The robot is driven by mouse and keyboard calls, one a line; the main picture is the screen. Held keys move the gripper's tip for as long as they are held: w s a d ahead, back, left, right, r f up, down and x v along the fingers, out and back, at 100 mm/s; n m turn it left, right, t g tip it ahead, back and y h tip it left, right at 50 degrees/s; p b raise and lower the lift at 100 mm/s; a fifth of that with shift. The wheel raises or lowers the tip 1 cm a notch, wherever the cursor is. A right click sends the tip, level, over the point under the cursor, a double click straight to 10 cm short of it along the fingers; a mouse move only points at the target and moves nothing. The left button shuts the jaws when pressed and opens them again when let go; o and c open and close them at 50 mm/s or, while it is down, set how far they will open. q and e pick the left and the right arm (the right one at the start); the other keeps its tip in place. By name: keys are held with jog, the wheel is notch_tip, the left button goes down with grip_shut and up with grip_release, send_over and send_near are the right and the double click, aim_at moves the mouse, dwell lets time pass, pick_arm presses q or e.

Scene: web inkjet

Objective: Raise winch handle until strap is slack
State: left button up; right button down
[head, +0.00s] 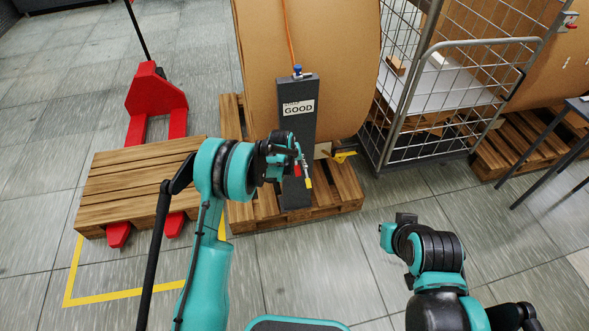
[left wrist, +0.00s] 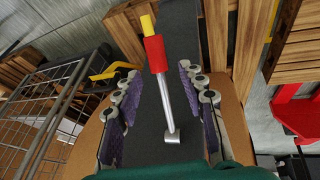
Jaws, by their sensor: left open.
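The winch handle has a metal shaft and a red and yellow grip (head: 302,176). It hangs at the side of a dark grey post (head: 297,125) labelled GOOD. In the left wrist view the handle's red grip (left wrist: 155,54) and shaft lie between the two padded fingers of my left gripper (left wrist: 157,95). The fingers are open, with a gap on both sides of the handle. In the head view my left gripper (head: 291,155) is at the post. An orange strap (head: 289,35) runs up from the post top over a brown roll; its tension is unclear. My right gripper (head: 398,228) is foreshortened, its fingers unclear.
The large brown roll (head: 340,60) stands on a wooden pallet (head: 345,190) behind the post. A yellow-handled item (head: 344,154) sticks out at its right. A wire cage cart (head: 450,85) is close on the right. A red pallet truck (head: 154,95) holds a pallet at left.

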aim_at(296, 165)
pick_arm(q)
jog(key=b+x, duration=0.1)
jog(key=x, duration=0.3)
jog(key=shift+w+f, duration=0.1)
grip_shut()
